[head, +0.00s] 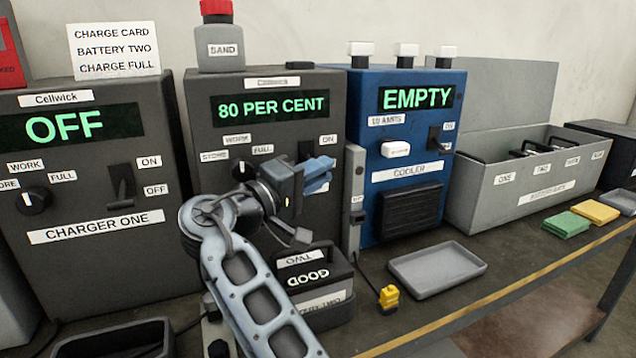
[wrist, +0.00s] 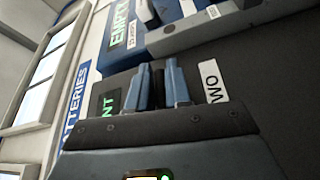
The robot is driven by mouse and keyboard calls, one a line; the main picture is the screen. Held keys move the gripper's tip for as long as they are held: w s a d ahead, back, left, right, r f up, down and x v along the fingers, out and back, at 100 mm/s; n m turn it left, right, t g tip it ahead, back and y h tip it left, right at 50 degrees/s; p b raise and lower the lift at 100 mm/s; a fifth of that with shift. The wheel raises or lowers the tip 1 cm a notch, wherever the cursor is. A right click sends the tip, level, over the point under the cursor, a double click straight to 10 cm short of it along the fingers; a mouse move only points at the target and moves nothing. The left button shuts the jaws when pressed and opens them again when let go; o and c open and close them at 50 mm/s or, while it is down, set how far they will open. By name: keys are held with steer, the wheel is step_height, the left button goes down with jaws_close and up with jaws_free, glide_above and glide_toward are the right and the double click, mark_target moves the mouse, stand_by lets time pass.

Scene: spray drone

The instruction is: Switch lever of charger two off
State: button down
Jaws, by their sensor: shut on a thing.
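Charger two (head: 205,130) is the dark grey box whose green display reads 80 PER CENT. Its lever (head: 305,151) is on the right of its front, by the ON label; my gripper hides most of it. My gripper (head: 322,172) is at this switch, its blue-grey fingers against the charger's front. In the wrist view the two fingers (wrist: 158,84) stand close together with a dark strip between them, shut on the lever. The wrist view also shows part of the charger two name label (wrist: 211,82). The lever's exact tilt is hidden.
Charger one (head: 95,265) stands left, its display reading OFF. The blue cooler charger (head: 425,175) reads EMPTY. A battery (head: 312,262) stands below my gripper. A grey tray (head: 438,284), a yellow plug (head: 389,297) and a grey battery bin (head: 480,205) are to the right.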

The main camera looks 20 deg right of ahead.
steer(key=shift+f, duration=0.25)
steer(key=c, duration=1.4)
jaws_free()
steer(key=shift+o, duration=1.1)
steer(key=shift+r, duration=0.1)
steer(key=v, duration=0.7)
steer(key=shift+a+b, duration=0.3)
steer(key=shift+a, duration=0.1)
steer(key=shift+s, duration=0.1)
